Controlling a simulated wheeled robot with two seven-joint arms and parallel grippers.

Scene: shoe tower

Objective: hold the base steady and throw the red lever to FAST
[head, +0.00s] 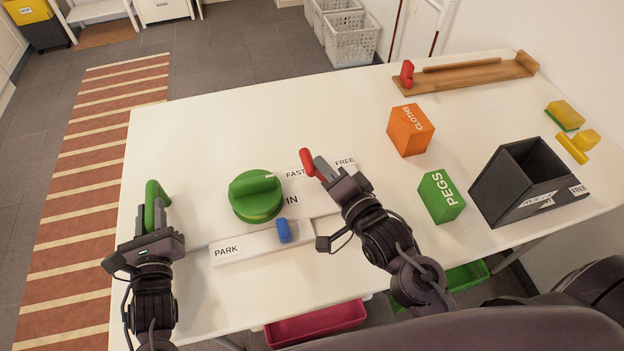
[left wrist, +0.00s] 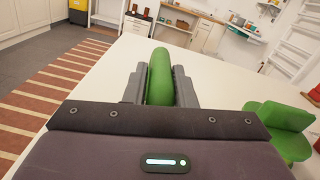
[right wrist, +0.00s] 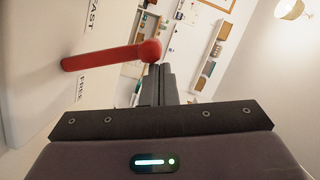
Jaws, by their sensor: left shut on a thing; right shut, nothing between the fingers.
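The red lever (head: 307,161) stands on the white base (head: 320,202), between the FAST label (head: 295,174) and the FREE label (head: 345,162). In the right wrist view the lever (right wrist: 110,56) ends in a round knob close to my fingertips. My right gripper (head: 320,168) is shut and empty beside the lever; whether it touches cannot be told. My left gripper (head: 155,218) is shut on a green handle (head: 152,205) at the base's left side, and the handle (left wrist: 160,75) sits between both fingers in the left wrist view.
A green knob (head: 256,193) and a blue slider (head: 284,231) by the PARK label are on the base. An orange CLOTHS box (head: 410,130), a green PEGS box (head: 440,196) and a dark bin (head: 515,185) stand to the right. The table's far left is clear.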

